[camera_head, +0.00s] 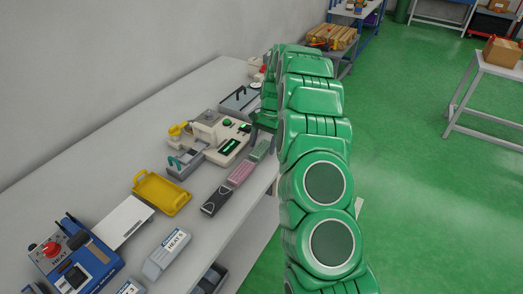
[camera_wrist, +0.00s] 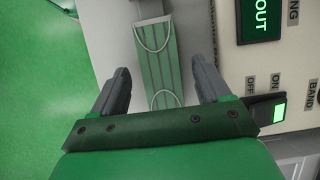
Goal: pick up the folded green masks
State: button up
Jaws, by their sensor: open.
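The folded green masks (camera_wrist: 158,58) lie as a flat, narrow stack with white ear loops on the grey bench in the wrist view. In the head view the stack (camera_head: 259,150) is at the bench's front edge, partly behind my arm. My gripper (camera_wrist: 161,68) is open and empty, one finger on each side of the stack's line as seen from the wrist. I cannot tell how high the fingers are above the bench. In the head view my gripper (camera_head: 262,122) is mostly hidden by my arm.
Pink masks (camera_head: 240,173) and black masks (camera_head: 215,201) lie in line with the green ones. A cream machine (camera_head: 222,132) with a green display stands close behind. A yellow tray (camera_head: 161,193) and a blue device (camera_head: 75,259) are further left. The green floor lies in front of the bench.

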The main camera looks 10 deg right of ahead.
jog(key=c, duration=1.1)
